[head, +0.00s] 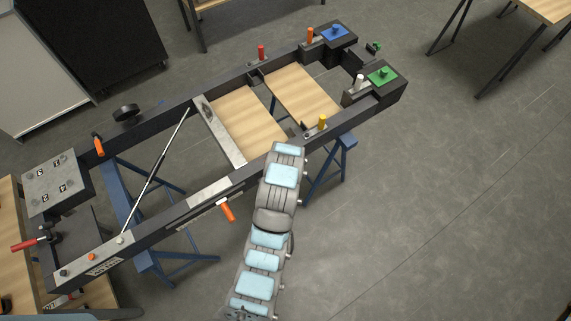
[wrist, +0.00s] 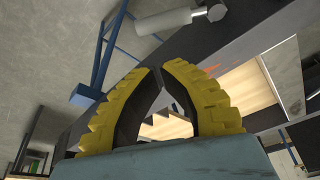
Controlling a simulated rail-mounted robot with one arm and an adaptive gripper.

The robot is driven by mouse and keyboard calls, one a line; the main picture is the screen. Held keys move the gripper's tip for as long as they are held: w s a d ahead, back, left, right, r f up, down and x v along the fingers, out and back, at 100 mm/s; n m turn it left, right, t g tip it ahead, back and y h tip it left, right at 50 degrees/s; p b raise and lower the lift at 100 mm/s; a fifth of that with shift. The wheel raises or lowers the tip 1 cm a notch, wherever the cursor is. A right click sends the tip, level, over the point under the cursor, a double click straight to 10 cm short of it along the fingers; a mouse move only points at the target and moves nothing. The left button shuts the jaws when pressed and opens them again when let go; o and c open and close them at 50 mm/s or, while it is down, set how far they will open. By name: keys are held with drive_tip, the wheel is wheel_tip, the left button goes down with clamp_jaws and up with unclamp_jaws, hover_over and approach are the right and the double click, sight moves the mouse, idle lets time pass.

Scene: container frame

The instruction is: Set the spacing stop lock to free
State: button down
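I cannot tell for sure which part is the spacing stop lock; no readable label marks it. Candidates on the dark frame (head: 160,222) are an orange handle (head: 228,212) hanging at the near rail, an orange handle (head: 98,145) on the far rail, and upright red (head: 262,52), yellow (head: 322,122) and white (head: 359,82) pegs. My arm reaches over the near rail, hiding my gripper in the head view. In the wrist view my gripper (wrist: 161,68) has its yellow fingers tip to tip, nothing visible between them. A grey cylinder (wrist: 165,19) is beyond it.
Wooden panels (head: 248,122) lie inside the frame, beside a pale crossbar (head: 218,132). A thin rod (head: 155,175) spans the open left bay. Blue (head: 335,34) and green (head: 382,76) blocks sit at the right end. Blue trestles (head: 160,262) stand below.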

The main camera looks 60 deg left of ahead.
drive_tip(key=x, duration=0.9)
idle(0.5)
drive_tip(key=shift+s+d+m+p, duration=0.2)
drive_tip(key=shift+d+m+p, duration=0.25)
drive_tip(key=shift+d, duration=0.2)
drive_tip(key=shift+r, duration=0.1)
drive_tip(key=p+v, duration=0.4)
drive_tip(key=v, duration=0.4)
drive_tip(key=shift+s+r+p, duration=0.15)
drive_tip(key=shift+r+p, duration=0.25)
drive_tip(key=shift+r, duration=0.05)
drive_tip(key=shift+s+d+r, duration=0.15)
drive_tip(key=shift+d+r, duration=0.05)
drive_tip(key=shift+r, duration=0.25)
